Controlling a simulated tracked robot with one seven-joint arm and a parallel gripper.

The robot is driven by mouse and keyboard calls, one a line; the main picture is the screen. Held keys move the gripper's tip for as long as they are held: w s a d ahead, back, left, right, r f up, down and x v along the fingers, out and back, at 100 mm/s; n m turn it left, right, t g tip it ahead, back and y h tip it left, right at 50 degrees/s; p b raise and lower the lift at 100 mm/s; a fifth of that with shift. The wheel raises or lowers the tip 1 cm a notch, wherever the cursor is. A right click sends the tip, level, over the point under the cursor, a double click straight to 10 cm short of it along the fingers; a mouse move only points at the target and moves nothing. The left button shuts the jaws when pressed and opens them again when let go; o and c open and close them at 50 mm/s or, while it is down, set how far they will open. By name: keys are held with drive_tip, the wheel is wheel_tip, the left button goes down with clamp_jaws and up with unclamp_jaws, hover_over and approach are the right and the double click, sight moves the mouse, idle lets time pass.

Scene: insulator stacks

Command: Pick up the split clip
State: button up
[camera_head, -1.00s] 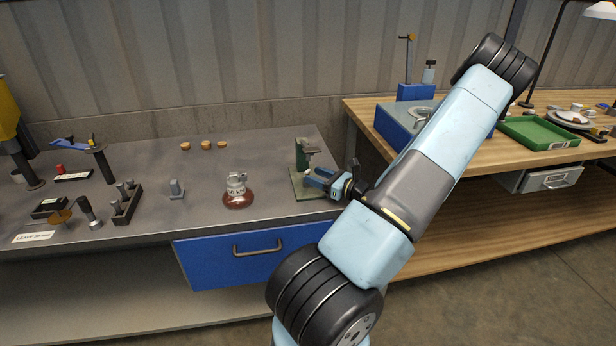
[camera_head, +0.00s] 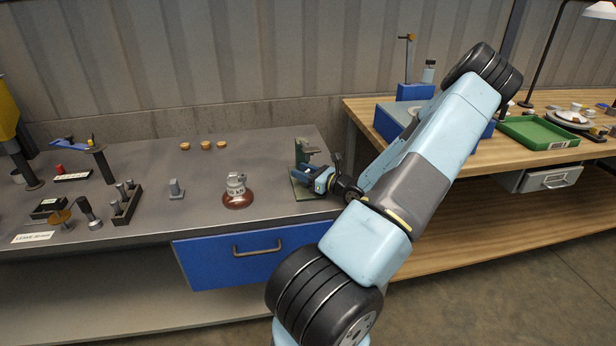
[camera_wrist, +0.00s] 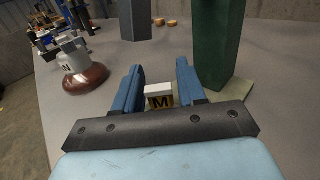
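I cannot pick out the split clip for certain in either view. My gripper (camera_head: 303,174) is low beside the green stand at the right end of the grey bench; it also shows in the wrist view (camera_wrist: 158,75). Its two blue fingers are apart. A small block with a white top and a dark "M" on a yellowish face (camera_wrist: 160,96) shows between the fingers, with a gap on each side. In the head view my gripper hides that spot. The green stand (camera_head: 300,150) rises close to the right finger in the wrist view (camera_wrist: 215,45).
A brown and grey insulator (camera_head: 237,197) stands left of my gripper. Several small tan pieces (camera_head: 205,145) lie at the back. A dark rack (camera_head: 126,206) holds grey posts farther left. A wooden bench (camera_head: 370,110) with a green tray (camera_head: 540,133) is to the right.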

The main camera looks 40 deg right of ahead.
clamp_jaws()
idle(0.4)
drive_tip(key=shift+r, duration=1.7)
drive_tip(key=v, duration=1.8)
drive_tip(key=shift+a, duration=0.1)
drive_tip(key=shift+f, duration=0.4)
